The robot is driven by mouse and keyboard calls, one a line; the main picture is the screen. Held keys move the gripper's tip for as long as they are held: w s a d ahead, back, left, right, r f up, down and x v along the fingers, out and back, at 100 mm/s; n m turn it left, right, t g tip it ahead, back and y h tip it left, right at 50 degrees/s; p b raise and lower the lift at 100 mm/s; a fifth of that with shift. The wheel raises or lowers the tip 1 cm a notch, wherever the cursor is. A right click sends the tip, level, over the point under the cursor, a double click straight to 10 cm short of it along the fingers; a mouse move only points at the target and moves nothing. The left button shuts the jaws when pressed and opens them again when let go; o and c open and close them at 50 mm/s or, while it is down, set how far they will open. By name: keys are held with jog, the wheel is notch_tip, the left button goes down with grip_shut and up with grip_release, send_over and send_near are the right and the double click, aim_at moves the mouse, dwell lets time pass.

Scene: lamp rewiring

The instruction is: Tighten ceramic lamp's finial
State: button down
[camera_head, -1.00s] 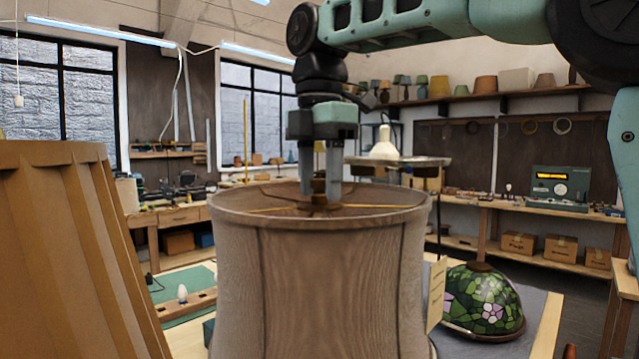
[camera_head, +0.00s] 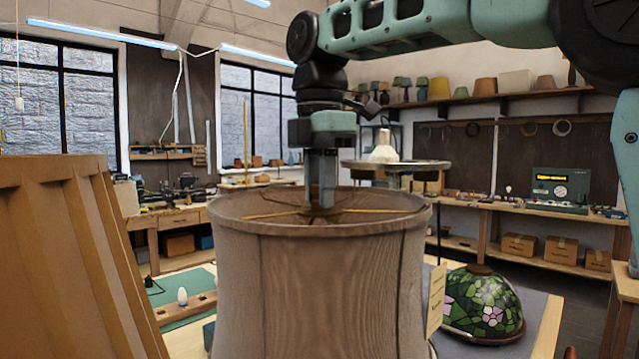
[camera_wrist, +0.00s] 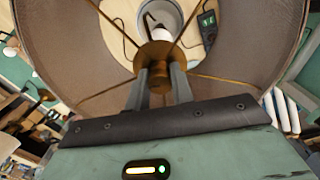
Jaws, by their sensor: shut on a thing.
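A large brown fabric lampshade (camera_head: 318,285) stands upright in the middle of the head view, and its inside (camera_wrist: 75,45) shows in the wrist view. Thin brass spokes (camera_head: 272,214) meet at a hub at its top centre. My gripper (camera_head: 321,203) points straight down at that hub. In the wrist view its two fingers (camera_wrist: 159,75) are shut on the small brass finial (camera_wrist: 158,82) over the round brass hub (camera_wrist: 158,56). In the head view the fingers hide the finial. The lamp's body is hidden by the shade; a white part (camera_wrist: 160,18) shows below the hub.
A pleated tan shade (camera_head: 70,255) stands close at the left. A stained-glass shade (camera_head: 483,303) sits at the right on the bench. A round tray-like top with a white bulb-shaped object (camera_head: 384,148) is behind my gripper. A small meter (camera_wrist: 207,25) lies below the shade.

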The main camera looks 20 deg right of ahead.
jog(key=m+p, duration=0.2)
jog(key=m, duration=0.2)
jog(key=shift+r, duration=0.2)
jog(key=m+p, duration=0.1)
jog(key=m, duration=0.3)
jog(key=shift+m+p, duration=0.4)
jog(key=m+p, duration=0.1)
jog(key=m, duration=0.3)
jog(key=shift+m, duration=0.3)
jog(key=m+p, duration=0.1)
jog(key=m, duration=0.3)
jog(key=shift+p, duration=0.35)
jog(key=m+p, duration=0.1)
jog(key=m, duration=0.7)
jog(key=shift+m+p, duration=0.3)
jog(key=shift+p, duration=0.1)
jog(key=m, duration=0.3)
jog(key=shift+f+m+p, duration=0.1)
jog(key=shift+m+p, duration=0.2)
jog(key=shift+m, duration=2)
jog(key=c, duration=2.2)
grip_release()
